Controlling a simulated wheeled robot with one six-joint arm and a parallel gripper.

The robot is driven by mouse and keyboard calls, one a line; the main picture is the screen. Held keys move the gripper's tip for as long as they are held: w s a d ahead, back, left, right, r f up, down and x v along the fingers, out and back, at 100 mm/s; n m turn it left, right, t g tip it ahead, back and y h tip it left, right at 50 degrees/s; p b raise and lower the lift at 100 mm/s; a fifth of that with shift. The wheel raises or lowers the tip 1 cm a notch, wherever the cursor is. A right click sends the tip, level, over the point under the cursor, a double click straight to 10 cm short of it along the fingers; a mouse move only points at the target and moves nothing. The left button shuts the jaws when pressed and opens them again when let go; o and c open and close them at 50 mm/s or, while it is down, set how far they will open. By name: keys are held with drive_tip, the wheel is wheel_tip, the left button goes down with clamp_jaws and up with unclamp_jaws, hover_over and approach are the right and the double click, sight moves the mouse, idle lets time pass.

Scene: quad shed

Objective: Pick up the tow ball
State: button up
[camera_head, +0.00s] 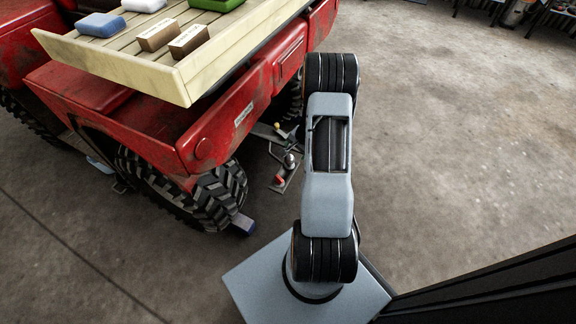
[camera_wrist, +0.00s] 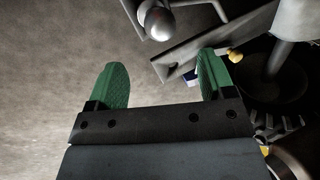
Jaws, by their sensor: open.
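The tow ball (camera_wrist: 159,22) is a shiny silver sphere at the top of the wrist view, on or against a grey metal part. It also shows small in the head view (camera_head: 289,160), low behind the red quad. My gripper (camera_wrist: 163,80) is open and empty. Its two green fingers stand wide apart, below the ball in the wrist view, with the ball above the gap and not between them. In the head view my gripper is hidden behind my arm.
Grey metal hitch bars (camera_wrist: 215,42) and a yellow knob (camera_wrist: 235,56) lie close to the right finger. The red quad (camera_head: 150,120) has a wooden cargo bed (camera_head: 110,66) carrying boxes.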

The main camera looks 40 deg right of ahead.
sight(291, 157)
drive_tip(key=b+x, duration=0.4)
drive_tip(key=x, duration=0.6)
drive_tip(key=shift+f, duration=0.15)
drive_tip(key=shift+c, duration=0.4)
drive_tip(key=c, duration=1.2)
drive_tip(key=shift+c, duration=0.4)
wheel_tip(291, 157, up, 10)
drive_tip(key=p, duration=0.5)
